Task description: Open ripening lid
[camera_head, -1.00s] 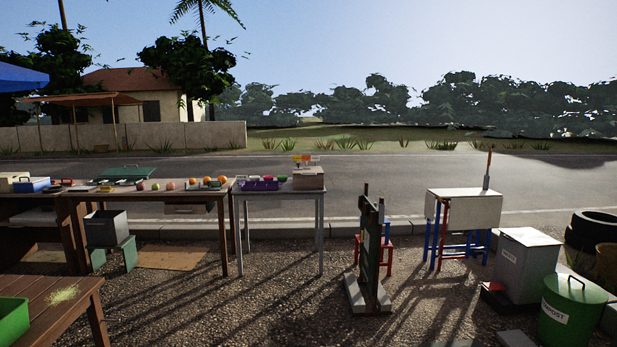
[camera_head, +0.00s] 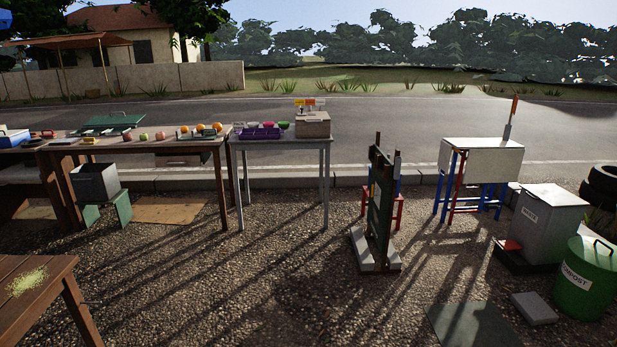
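Neither of my grippers is in view. I cannot tell for sure which thing is the ripening lid. A beige box (camera_head: 313,127) with what looks like a closed top stands on the right of the grey table (camera_head: 283,142). A flat green lid-like panel with a handle (camera_head: 113,121) shows at the back of the wooden table (camera_head: 150,146). Both are far off and small. An open-topped grey box (camera_head: 96,183) stands on a green stool under the wooden table.
A dark green board on a stand (camera_head: 380,205) rises from the gravel at centre right. A white-topped table (camera_head: 480,158), a closed grey waste bin (camera_head: 545,228) and a green compost bin (camera_head: 586,280) stand at the right. A wooden bench (camera_head: 40,285) is at lower left.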

